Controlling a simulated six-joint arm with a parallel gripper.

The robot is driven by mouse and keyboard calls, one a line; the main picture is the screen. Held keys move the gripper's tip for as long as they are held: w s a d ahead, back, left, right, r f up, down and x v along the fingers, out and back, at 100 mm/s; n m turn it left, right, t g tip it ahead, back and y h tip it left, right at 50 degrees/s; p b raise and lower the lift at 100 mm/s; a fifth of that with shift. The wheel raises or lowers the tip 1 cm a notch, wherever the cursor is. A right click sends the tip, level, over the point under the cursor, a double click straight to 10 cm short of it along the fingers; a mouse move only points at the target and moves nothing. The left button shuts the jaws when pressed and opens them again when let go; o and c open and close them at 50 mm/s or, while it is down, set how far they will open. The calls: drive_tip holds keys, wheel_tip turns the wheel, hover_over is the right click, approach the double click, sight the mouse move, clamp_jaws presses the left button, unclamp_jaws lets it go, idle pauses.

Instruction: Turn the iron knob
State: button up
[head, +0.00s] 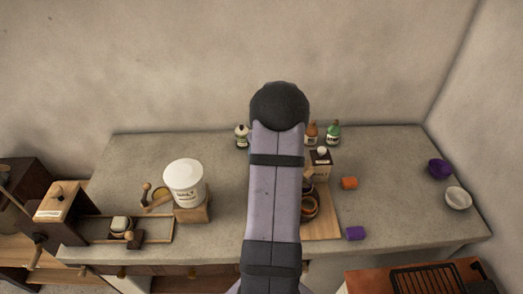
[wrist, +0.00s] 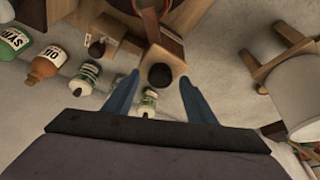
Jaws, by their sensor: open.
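A dark, round knob (wrist: 160,76), which looks like the iron knob, sits on a wooden block (wrist: 166,56) in the wrist view. My gripper (wrist: 159,80) is open, with its blue fingers apart. The knob appears in the space between the fingertips, one finger at each side. I cannot tell how far it is below them or whether they touch it. In the head view my arm covers this part of the counter, so neither knob nor fingertips show there.
White tub (head: 184,182) stands on a wooden stand left of my arm. An orange bottle (head: 312,132) and green bottle (head: 333,132) stand behind to the right. A carton (head: 320,166), orange piece (head: 349,183) and purple piece (head: 356,233) are on the right.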

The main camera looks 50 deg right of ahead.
drive_tip(key=shift+w+f, duration=0.1)
drive_tip(key=shift+f, duration=0.15)
drive_tip(key=c, duration=1)
drive_tip(key=shift+c, duration=0.2)
drive_tip(key=shift+r+m+p, duration=0.1)
drive_tip(key=shift+m+p, duration=0.2)
drive_tip(key=shift+p, duration=0.1)
